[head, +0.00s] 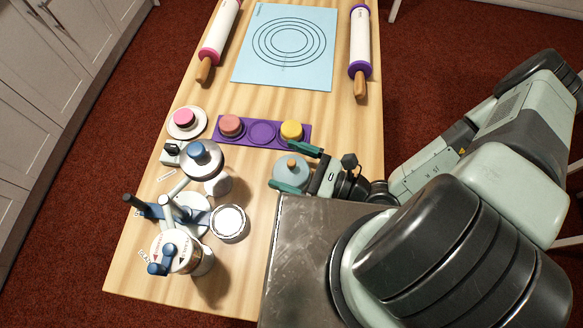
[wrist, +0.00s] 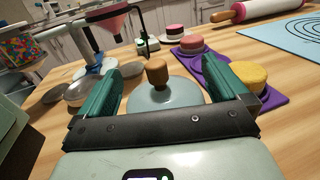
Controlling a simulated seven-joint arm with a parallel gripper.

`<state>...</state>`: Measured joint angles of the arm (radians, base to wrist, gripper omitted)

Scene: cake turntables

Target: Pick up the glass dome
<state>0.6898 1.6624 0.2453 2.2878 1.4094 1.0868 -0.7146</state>
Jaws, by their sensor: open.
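The glass dome (head: 283,166) is a pale blue-grey, round, low cover with a wooden knob, on the table just below the purple tray's right end. In the wrist view the dome (wrist: 165,97) sits straight ahead, its knob (wrist: 157,72) upright between my two green fingers. My gripper (head: 296,168) is open, with one finger at the dome's far side and one at its near side in the head view. In the wrist view my gripper (wrist: 172,78) has nothing clasped. Whether the fingers touch the dome cannot be told; its near edge is hidden by the gripper.
The purple tray (head: 262,146) holds a pink cake (head: 230,126) at left and a yellow cake (head: 291,130) at right, close to my gripper; its middle place is empty. Stands and jars (head: 185,210) crowd the left. Rolling pins and a blue mat (head: 287,75) lie at the back.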

